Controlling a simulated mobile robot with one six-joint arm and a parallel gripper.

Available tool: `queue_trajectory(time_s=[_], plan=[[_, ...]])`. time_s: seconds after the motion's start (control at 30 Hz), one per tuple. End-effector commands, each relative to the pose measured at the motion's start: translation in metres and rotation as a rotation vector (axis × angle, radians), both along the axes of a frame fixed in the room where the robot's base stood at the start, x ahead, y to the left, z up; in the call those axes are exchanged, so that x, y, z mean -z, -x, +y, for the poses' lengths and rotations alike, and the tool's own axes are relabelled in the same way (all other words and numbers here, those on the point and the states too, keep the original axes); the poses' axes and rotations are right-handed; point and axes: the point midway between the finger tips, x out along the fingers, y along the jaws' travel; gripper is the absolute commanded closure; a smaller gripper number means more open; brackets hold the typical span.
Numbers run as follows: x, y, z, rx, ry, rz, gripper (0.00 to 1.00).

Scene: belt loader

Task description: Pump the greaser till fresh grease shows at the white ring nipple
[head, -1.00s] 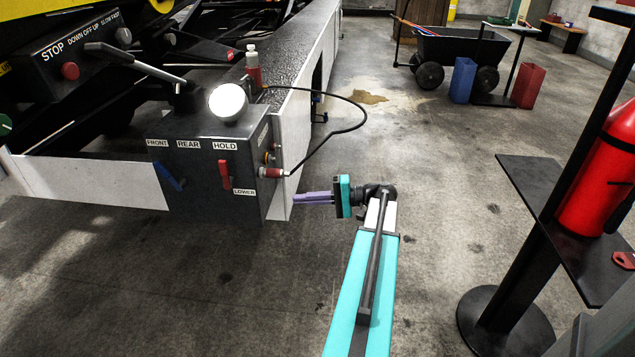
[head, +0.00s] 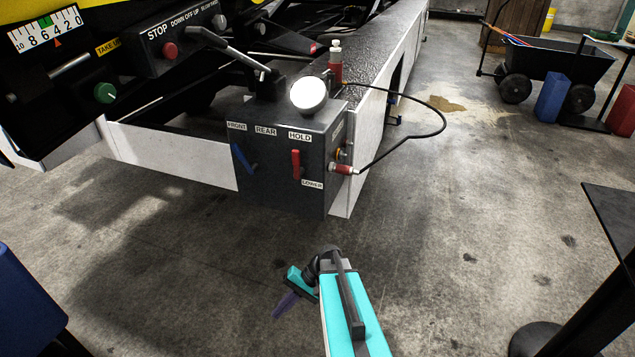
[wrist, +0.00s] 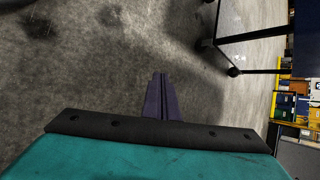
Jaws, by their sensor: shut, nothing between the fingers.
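A grey box (head: 275,165) with a blue lever (head: 243,158), a red lever (head: 296,163) and labels FRONT, REAR, HOLD and LOWER sits at the loader's corner. A long-handled lever (head: 232,48) rises from its top. A small red canister with a pale top (head: 336,68) stands behind it. A black hose (head: 442,112) loops to a red coupling (head: 343,169) on the box's right side. Small fittings (head: 344,154) show just above the coupling; I cannot tell a white ring or grease there. My gripper (head: 283,308) is shut and empty, low before the box; its fingers (wrist: 160,92) touch nothing.
A white round lamp (head: 308,95) tops the box. A panel with a red STOP button (head: 170,50) is at upper left. A blue object (head: 22,300) is at lower left, a black stand (head: 612,240) at right. Open floor (head: 440,260) lies between. A cart (head: 560,60) stands behind.

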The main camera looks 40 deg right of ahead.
Motion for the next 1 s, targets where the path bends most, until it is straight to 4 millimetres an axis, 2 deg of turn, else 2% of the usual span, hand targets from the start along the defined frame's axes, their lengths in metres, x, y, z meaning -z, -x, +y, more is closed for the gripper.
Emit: queue_trajectory(time_s=[0.03, 0.2, 0.5, 0.73, 1.0], plan=[[0.012, 0.009, 0.017, -0.039, 0.022, 0.026, 1.0], [0.048, 0.04, 0.056, -0.166, 0.115, 0.102, 1.0], [0.099, 0.103, 0.105, -0.405, 0.292, 0.2, 1.0], [0.129, 0.153, 0.125, -0.607, 0.436, 0.244, 1.0], [0.149, 0.196, 0.131, -0.813, 0.58, 0.257, 1.0]])
